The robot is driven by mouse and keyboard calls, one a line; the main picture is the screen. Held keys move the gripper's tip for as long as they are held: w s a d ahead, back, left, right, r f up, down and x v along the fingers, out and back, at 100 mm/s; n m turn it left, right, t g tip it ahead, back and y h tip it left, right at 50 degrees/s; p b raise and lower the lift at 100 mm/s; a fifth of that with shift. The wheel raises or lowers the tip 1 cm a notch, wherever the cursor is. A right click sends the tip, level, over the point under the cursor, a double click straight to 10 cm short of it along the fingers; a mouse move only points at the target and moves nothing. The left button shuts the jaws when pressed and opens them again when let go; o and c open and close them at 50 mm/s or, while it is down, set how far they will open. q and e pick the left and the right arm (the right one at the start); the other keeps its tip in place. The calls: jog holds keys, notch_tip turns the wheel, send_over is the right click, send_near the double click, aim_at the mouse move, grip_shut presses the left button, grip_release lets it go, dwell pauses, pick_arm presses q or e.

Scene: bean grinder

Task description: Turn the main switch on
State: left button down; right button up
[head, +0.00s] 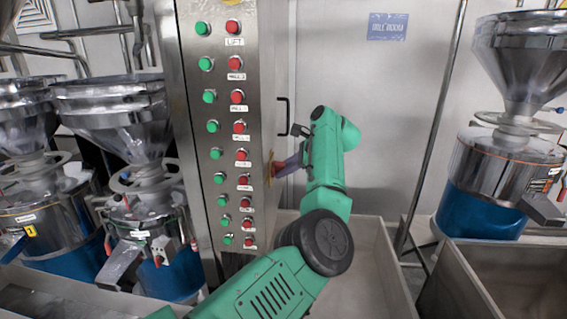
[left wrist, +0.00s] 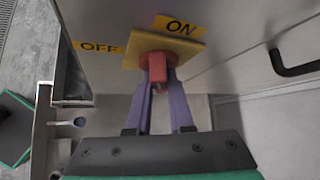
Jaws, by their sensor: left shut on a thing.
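The main switch is a red knob (left wrist: 157,70) on a square yellow plate (left wrist: 190,52), seen in the left wrist view. A yellow ON label (left wrist: 180,26) is above the plate and a yellow OFF label (left wrist: 98,47) is to its left. My left gripper (left wrist: 158,82) is shut on the red knob, one purple finger on each side. In the head view my left gripper (head: 284,166) reaches the right side face of the control cabinet (head: 263,90), where the yellow plate (head: 269,168) shows edge-on. My right gripper is not in view.
The cabinet front has two columns of green and red buttons (head: 237,97). A black handle (head: 283,115) projects near the switch, and appears in the left wrist view (left wrist: 295,66). Grinders with metal hoppers (head: 120,110) stand left and right (head: 525,60). A metal bin (head: 480,285) is lower right.

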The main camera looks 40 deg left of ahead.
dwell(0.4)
pick_arm(q)
jog(key=c, duration=0.8)
grip_release()
jog(key=shift+r, duration=0.1)
